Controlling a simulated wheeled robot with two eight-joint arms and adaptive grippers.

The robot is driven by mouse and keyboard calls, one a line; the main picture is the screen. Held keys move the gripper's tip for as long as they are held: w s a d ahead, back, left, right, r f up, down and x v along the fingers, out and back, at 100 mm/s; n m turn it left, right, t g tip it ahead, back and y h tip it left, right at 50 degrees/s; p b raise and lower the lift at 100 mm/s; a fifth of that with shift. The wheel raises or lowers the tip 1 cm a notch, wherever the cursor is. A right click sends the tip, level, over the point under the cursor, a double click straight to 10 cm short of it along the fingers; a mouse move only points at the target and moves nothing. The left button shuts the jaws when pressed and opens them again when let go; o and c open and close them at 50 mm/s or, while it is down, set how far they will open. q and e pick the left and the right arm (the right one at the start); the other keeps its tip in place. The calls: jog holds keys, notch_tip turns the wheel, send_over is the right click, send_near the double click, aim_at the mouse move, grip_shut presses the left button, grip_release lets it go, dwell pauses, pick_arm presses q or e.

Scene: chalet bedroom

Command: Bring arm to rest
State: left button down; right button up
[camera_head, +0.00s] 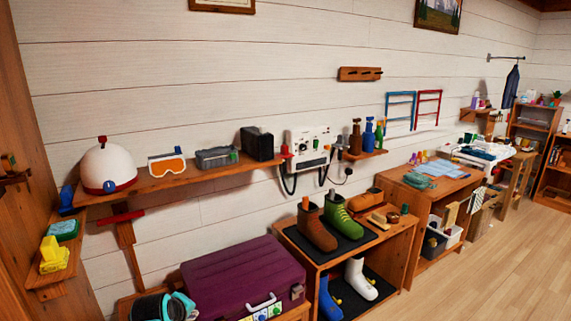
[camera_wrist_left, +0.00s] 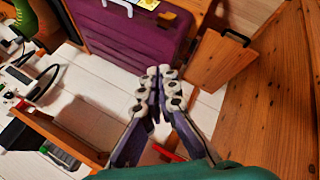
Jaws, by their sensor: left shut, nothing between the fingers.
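My left gripper (camera_wrist_left: 160,82) shows in the left wrist view with its two pale-jointed fingers together and nothing between them. It points toward the white plank wall and the purple suitcase (camera_wrist_left: 130,38), with no contact visible. In the head view a teal and black part of my left arm is at the bottom edge, in front of the suitcase (camera_head: 240,275); the fingertips cannot be made out there. My right gripper is not in view.
A wall shelf (camera_head: 180,180) holds a white helmet (camera_head: 108,168), goggles (camera_head: 167,165) and boxes. A shoe rack (camera_head: 390,250) holds boots at the centre. A small side shelf (camera_head: 48,279) is at the left. In the wrist view a wooden panel (camera_wrist_left: 275,100) stands right. Floor (camera_head: 480,285) is clear at right.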

pick_arm(q)
jog(key=s+d+m, duration=0.4)
jog(key=s+m, duration=0.2)
jog(key=s, duration=0.5)
jog(key=s+d+m, duration=0.3)
jog(key=s+m, duration=0.2)
jog(key=s, duration=0.6)
jog(key=shift+d+m+g, duration=0.3)
jog(key=shift+d+m, duration=0.05)
jog(key=shift+m, duration=0.05)
